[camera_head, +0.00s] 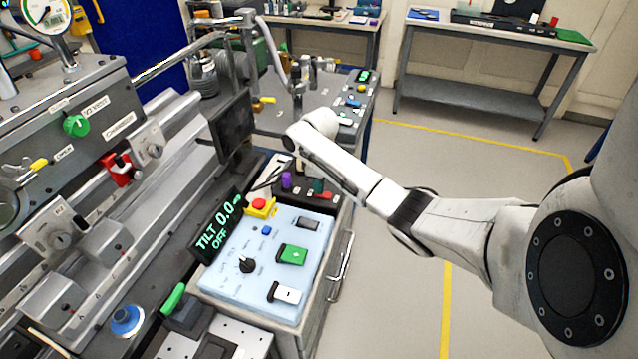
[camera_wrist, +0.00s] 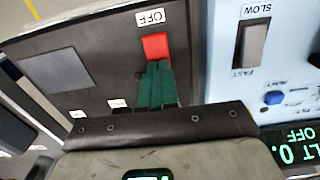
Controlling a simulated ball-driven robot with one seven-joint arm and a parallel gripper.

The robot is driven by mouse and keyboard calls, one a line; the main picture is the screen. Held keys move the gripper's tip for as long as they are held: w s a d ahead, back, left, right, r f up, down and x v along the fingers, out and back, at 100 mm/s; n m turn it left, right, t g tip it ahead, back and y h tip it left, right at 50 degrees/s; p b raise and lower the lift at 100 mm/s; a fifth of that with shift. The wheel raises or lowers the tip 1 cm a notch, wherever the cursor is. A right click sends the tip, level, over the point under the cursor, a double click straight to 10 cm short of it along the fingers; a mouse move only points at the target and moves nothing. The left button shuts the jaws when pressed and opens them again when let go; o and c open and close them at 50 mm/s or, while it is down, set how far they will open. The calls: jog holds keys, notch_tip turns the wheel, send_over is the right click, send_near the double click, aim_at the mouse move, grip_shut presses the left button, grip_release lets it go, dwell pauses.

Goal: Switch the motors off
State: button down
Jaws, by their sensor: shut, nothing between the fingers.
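A red button (camera_wrist: 156,46) beside an upside-down OFF label (camera_wrist: 150,17) sits on a dark panel (camera_wrist: 110,60) in the wrist view. My gripper (camera_wrist: 156,68) has its dark green fingers shut together with nothing between them. The tips are at the red button's lower edge in this view; I cannot tell whether they touch it. In the head view the red button (camera_head: 327,195) is a small patch by the end of my arm, on the dark panel (camera_head: 300,193). My arm hides part of that area.
A tilt display (camera_head: 218,228) reads 0.0 and OFF. A purple knob (camera_head: 286,180) stands near my gripper. Clear floor lies right.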

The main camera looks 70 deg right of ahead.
jog(key=shift+w+f, duration=0.1)
jog(key=shift+f, duration=0.1)
dwell(0.4)
jog(key=shift+s+d+r+p, duration=0.1)
jog(key=shift+s+r+p, duration=0.15)
jog(key=shift+s+p, duration=0.65)
jog(key=shift+w, duration=0.1)
